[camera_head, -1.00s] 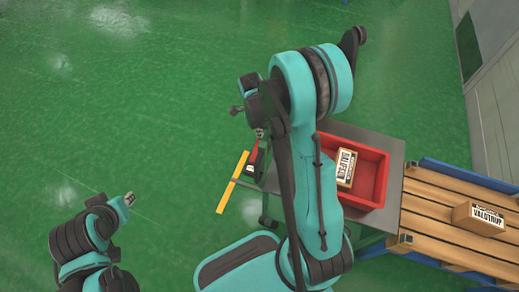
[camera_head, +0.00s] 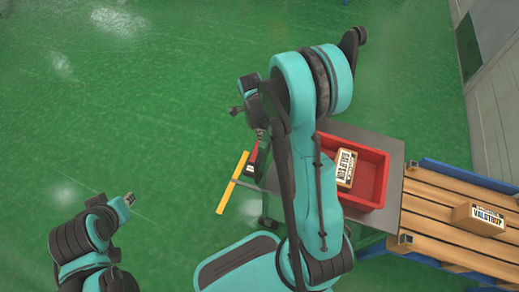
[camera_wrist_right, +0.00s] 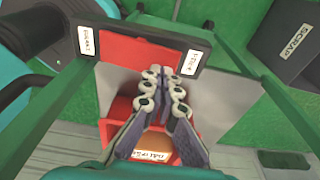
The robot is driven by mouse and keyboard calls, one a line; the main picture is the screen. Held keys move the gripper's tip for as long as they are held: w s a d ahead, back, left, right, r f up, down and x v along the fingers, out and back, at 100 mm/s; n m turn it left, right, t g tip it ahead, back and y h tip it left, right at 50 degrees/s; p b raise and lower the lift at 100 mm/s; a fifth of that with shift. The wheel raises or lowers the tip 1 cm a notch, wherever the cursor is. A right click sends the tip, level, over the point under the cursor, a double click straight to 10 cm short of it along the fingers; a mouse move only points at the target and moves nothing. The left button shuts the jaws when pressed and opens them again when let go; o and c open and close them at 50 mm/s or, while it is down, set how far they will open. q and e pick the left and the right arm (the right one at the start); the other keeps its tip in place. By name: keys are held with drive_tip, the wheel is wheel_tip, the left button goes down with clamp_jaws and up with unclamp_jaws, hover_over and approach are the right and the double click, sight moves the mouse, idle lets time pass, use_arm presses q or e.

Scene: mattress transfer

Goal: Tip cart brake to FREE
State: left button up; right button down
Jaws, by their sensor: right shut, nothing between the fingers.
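The cart brake is a red rocker (camera_wrist_right: 140,50) in a dark frame with a small white label at each end; the lettering is too small to read surely. In the head view the red rocker (camera_head: 253,152) shows beside the cart's yellow handle bar (camera_head: 232,183). I cannot tell which way it is tipped. My right gripper (camera_wrist_right: 162,74) is shut and empty, its fingertips just in front of the rocker's lower edge; contact is unclear. In the head view my right gripper (camera_head: 260,134) is just above the brake. My left gripper (camera_head: 129,199) is over open floor, away from the cart.
The cart's grey top (camera_head: 390,205) carries a red crate (camera_head: 372,168) with a labelled box (camera_head: 346,168) inside. A wooden pallet (camera_head: 425,192) with another box (camera_head: 479,217) stands to the right. A dark SCRAP bin (camera_wrist_right: 291,45) shows in the wrist view. The floor at left is clear.

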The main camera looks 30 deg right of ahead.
drive_tip(key=shift+f+b, duration=1.05)
drive_tip(key=shift+f, duration=0.2)
idle(0.4)
drive_tip(key=shift+r, duration=0.1)
drive_tip(key=shift+r+p, duration=2.5)
drive_tip(key=shift+r, duration=1)
drive_tip(key=shift+a+r+n, duration=0.1)
drive_tip(key=shift+r+n, duration=0.2)
drive_tip(key=s+a+r+n+t, duration=0.4)
drive_tip(key=r+n, duration=0.4)
drive_tip(key=n, duration=0.5)
drive_tip(key=s+a+r+n+t+y, duration=0.1)
drive_tip(key=s+a+r+n+t, duration=0.3)
drive_tip(key=n, duration=1)
drive_tip(key=s+a+r, duration=0.2)
drive_tip(key=s+r, duration=0.1)
drive_tip(key=r, duration=0.1)
drive_tip(key=shift+a+r+t, duration=0.15)
drive_tip(key=shift+r+t, duration=0.05)
drive_tip(key=shift+t, duration=0.1)
